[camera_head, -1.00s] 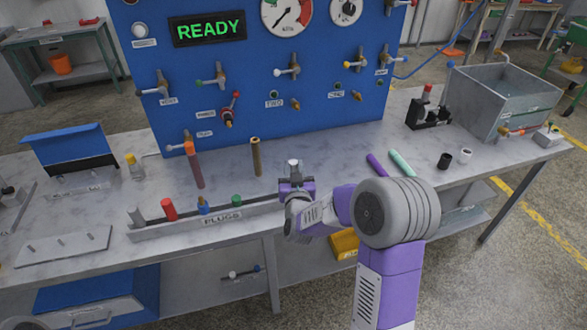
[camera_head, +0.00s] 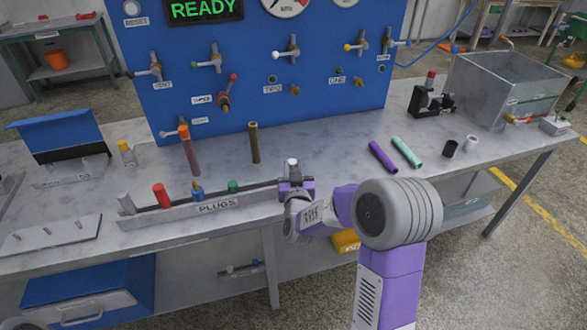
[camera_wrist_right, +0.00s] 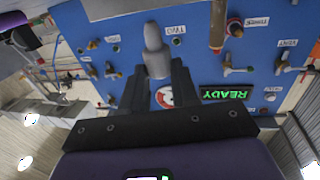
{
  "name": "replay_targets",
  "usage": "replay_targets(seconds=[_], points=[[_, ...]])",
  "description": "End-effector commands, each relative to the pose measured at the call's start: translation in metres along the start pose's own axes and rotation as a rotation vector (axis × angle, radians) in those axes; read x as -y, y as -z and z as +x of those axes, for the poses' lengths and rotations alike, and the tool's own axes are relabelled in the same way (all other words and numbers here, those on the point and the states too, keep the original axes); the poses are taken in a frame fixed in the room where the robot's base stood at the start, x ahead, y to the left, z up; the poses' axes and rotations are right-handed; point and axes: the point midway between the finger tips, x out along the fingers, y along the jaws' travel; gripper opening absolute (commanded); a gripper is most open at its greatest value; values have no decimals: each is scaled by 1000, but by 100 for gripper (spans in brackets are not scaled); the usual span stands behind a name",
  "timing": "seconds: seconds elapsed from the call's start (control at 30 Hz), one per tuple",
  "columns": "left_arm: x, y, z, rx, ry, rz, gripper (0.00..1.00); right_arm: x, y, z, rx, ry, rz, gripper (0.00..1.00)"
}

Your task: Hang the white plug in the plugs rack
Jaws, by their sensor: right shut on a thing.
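My right gripper (camera_head: 294,182) is shut on the white plug (camera_head: 293,164), which stands upright above its fingers. In the right wrist view the plug (camera_wrist_right: 154,45) shows pale grey-white between the two dark fingers (camera_wrist_right: 157,72). The plugs rack (camera_head: 160,224), a long grey rail labelled PLUGS, lies along the table's front edge. My right gripper is at the rack's right end; whether it touches the rack I cannot tell. A grey plug (camera_head: 125,204), a red plug (camera_head: 161,196), a blue plug (camera_head: 197,191) and a green plug (camera_head: 233,187) stand along the rack.
A brown upright tube (camera_head: 254,143) and a reddish hose (camera_head: 190,155) stand behind the rack. The blue panel (camera_head: 300,105) rises at the back. Purple (camera_head: 382,157) and mint (camera_head: 406,152) tubes lie to the right. A metal tank (camera_head: 510,90) stands at the far right.

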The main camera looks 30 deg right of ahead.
Motion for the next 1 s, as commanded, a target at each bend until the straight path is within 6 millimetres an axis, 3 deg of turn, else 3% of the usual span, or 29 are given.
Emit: replay_targets(seconds=[1.0], points=[[1, 0, 4, 0, 0, 0, 65, 0, 1, 0, 0, 0, 0, 0]])
